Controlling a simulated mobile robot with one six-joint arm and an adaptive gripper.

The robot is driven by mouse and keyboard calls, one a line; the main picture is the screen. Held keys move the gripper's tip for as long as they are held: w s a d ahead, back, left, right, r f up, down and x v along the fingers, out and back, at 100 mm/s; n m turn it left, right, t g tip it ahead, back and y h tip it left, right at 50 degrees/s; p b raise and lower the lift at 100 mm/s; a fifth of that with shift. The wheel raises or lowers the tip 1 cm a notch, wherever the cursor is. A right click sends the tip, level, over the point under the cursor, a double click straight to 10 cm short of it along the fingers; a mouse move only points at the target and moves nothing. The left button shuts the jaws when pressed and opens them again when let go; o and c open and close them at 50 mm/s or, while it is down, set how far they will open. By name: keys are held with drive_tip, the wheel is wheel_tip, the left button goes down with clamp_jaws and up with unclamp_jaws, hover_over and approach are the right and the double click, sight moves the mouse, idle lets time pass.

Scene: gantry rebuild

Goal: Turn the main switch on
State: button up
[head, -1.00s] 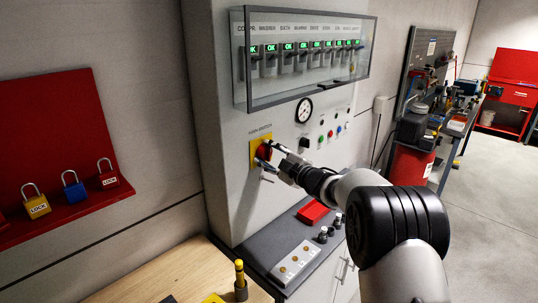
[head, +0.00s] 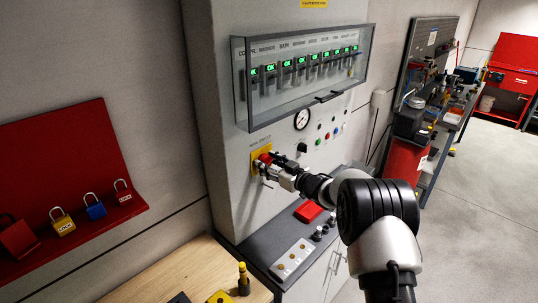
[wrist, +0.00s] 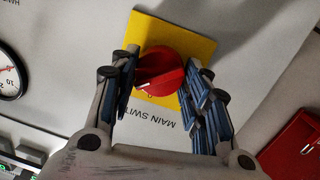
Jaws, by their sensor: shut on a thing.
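The main switch is a red rotary knob (wrist: 160,68) on a yellow plate (wrist: 150,28), which shows upside down in the wrist view with the label "MAIN SWITCH" beside it. In the head view the yellow plate (head: 256,158) is on the front of the grey cabinet, with my gripper (head: 267,165) over its lower right. My gripper (wrist: 160,78) is shut on the knob, one finger on each side. The fingers hide part of the knob's edges, and I cannot read which position it points to.
Above the switch a clear cover (head: 305,75) encloses a row of modules with green OK displays. A gauge (head: 302,119) and small buttons are to the right. A dark ledge (head: 262,245) juts out below.

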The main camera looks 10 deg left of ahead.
drive_tip(key=m+p, duration=0.3)
drive_tip(key=shift+r+g, duration=0.15)
drive_tip(key=shift+g, duration=0.15)
drive_tip(key=m+p, duration=0.2)
drive_tip(key=m, duration=0.2)
drive_tip(key=shift+w+d+g+y+p, duration=0.1)
drive_tip(key=shift+g+y+p, duration=0.25)
drive_tip(key=shift+g+y, duration=0.05)
drive_tip(key=o, duration=1.1)
drive_tip(key=shift+c, duration=0.2)
drive_tip(key=v, duration=1.2)
